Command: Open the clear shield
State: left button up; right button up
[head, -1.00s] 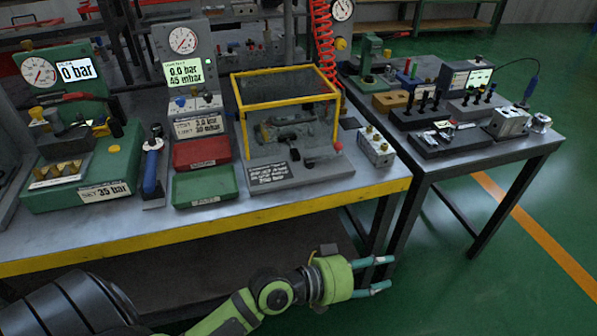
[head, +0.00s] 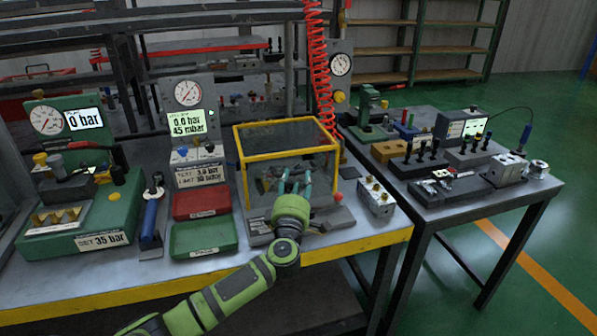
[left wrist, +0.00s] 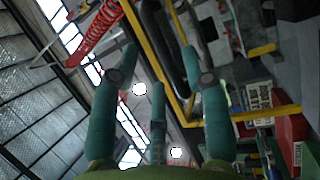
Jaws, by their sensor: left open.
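The clear shield (head: 285,152), a see-through box with a yellow frame, stands down over a fixture on the bench. My left gripper (head: 293,178) is in front of its front panel, fingers pointing up and towards it. The fingers are open with nothing between them. I cannot tell whether they touch the panel. In the left wrist view the open fingers (left wrist: 161,55) reach up beside the yellow frame (left wrist: 150,45). The fixture inside the shield is partly hidden by my fingers. My right gripper is not in view.
A green tray (head: 204,238) and a red tray (head: 201,204) lie left of the shield. A small metal valve block (head: 376,197) is to its right. A red coiled hose (head: 319,65) hangs behind its right side. A second table (head: 470,205) stands at the right.

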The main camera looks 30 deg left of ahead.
aim_at(298, 171)
pick_arm(q)
jog(key=shift+x, duration=2.15)
grip_shut()
